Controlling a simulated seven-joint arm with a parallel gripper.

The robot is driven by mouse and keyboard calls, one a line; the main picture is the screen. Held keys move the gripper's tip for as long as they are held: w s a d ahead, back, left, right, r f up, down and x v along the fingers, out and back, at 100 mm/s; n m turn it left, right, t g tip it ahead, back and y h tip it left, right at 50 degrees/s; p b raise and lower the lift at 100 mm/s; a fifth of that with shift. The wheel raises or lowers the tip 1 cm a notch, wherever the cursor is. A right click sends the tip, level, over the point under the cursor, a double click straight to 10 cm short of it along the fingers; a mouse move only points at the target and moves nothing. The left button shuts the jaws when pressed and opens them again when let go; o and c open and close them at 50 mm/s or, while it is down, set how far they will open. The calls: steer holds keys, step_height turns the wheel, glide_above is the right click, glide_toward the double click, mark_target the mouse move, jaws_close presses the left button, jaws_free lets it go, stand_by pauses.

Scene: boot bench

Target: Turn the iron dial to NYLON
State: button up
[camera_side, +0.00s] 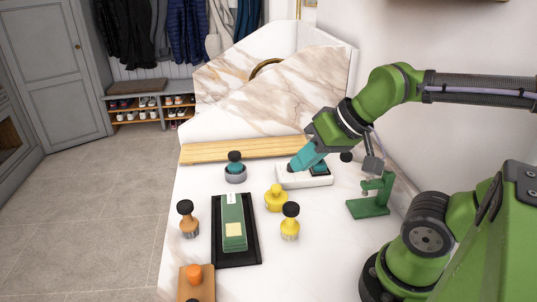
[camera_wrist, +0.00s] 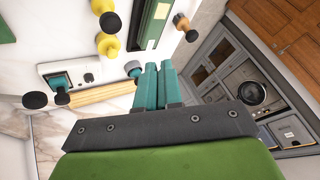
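A low white unit (camera_side: 318,181) lies on the marble bench, with a dark panel on top and a small dark knob (camera_side: 289,167) near its left end. The unit also shows in the wrist view (camera_wrist: 108,70), with a teal patch and a dark round knob (camera_wrist: 88,77). I cannot tell for sure which part is the iron dial, and no NYLON lettering is readable. My gripper (camera_side: 296,163), with teal fingers, is over the unit's left part in the side view, tilted down. In the wrist view its fingertips (camera_wrist: 159,64) are close together with nothing visible between them.
A green stand (camera_side: 370,197) is right of the unit. Black-topped yellow (camera_side: 290,221), orange-brown (camera_side: 188,220) and teal (camera_side: 235,168) pieces and a yellow piece (camera_side: 275,198) stand nearby. A green block (camera_side: 233,215) lies on a black tray (camera_side: 250,257). A wooden strip (camera_side: 225,152) runs behind.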

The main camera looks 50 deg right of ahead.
steer(key=shift+o, duration=1.2)
steer(key=shift+w+d+f, duration=0.1)
steer(key=shift+d+f, duration=0.1)
steer(key=shift+f, duration=0.1)
steer(key=o, duration=0.7)
steer(key=w+d, duration=0.1)
steer(key=w+d+m+g, duration=0.1)
steer(key=w+d, duration=0.1)
steer(key=w+d+f+m+g, duration=0.1)
steer(key=w, duration=0.1)
steer(key=shift+d+h, duration=0.2)
steer(key=shift+h, duration=0.2)
steer(key=shift+c, duration=0.2)
steer(key=w+d+f+m+g+h, duration=0.1)
steer(key=w+d+m+g, duration=0.2)
steer(key=w+d+m, duration=0.5)
steer(key=w+d+f+m+g, duration=0.2)
steer(key=w+d+m, duration=0.2)
steer(key=d, duration=0.7)
step_height(320, 180, down, 16)
steer(key=shift+d+f, duration=0.1)
steer(key=shift+d, duration=0.05)
jaws_close()
